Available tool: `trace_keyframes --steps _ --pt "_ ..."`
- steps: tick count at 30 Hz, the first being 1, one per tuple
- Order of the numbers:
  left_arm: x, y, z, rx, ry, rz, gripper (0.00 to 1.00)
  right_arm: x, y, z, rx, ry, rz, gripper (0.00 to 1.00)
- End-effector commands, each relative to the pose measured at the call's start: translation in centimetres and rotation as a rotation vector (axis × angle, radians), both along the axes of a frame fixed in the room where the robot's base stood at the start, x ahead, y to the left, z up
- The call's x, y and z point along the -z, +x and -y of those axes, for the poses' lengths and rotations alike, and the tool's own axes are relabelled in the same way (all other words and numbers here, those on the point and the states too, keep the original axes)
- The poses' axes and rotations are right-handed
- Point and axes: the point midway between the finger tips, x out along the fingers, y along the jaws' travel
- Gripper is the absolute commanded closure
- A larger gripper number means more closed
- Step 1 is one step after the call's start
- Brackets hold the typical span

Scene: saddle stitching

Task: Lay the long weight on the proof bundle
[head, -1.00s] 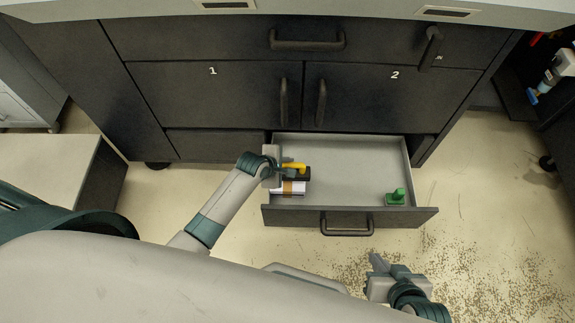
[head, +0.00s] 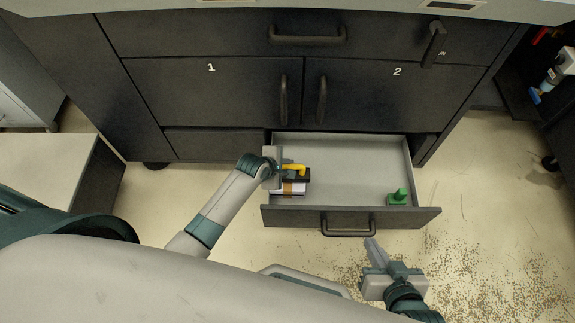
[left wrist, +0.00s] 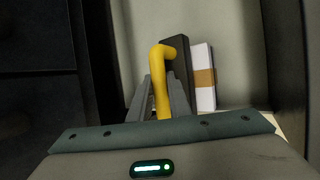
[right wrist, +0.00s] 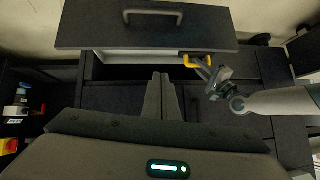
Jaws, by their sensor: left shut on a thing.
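The long weight is a black block (head: 297,176) with a yellow handle (head: 297,168), at the left end of the open drawer. My left gripper (head: 282,169) is shut on the yellow handle, which also shows between its fingers in the left wrist view (left wrist: 161,85). The proof bundle (head: 285,189) is a white stack with a brown band. In the left wrist view the bundle (left wrist: 202,75) stands directly beside the black block (left wrist: 175,60). I cannot tell whether the weight touches it or the drawer floor. My right gripper (head: 372,248) is shut and empty, in front of the drawer.
The open drawer (head: 350,160) has a grey inside, with clear floor in its middle. A green stamp-like object (head: 398,197) stands at its right front. Dark cabinet doors (head: 215,95) rise behind it. Small specks (head: 490,270) litter the floor at right.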

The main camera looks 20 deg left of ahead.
Motion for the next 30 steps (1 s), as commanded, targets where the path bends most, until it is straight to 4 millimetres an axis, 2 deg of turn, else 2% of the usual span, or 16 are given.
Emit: trace_keyframes --steps 15,30 --pt "0.7 0.5 0.1 -0.001 -0.004 0.013 1.00 -1.4 1.4 -0.6 0.003 0.025 0.105 1.00" --pt "1.0 0.5 0.1 -0.001 -0.004 0.013 1.00 -1.9 1.6 -1.1 0.000 0.036 0.132 1.00"
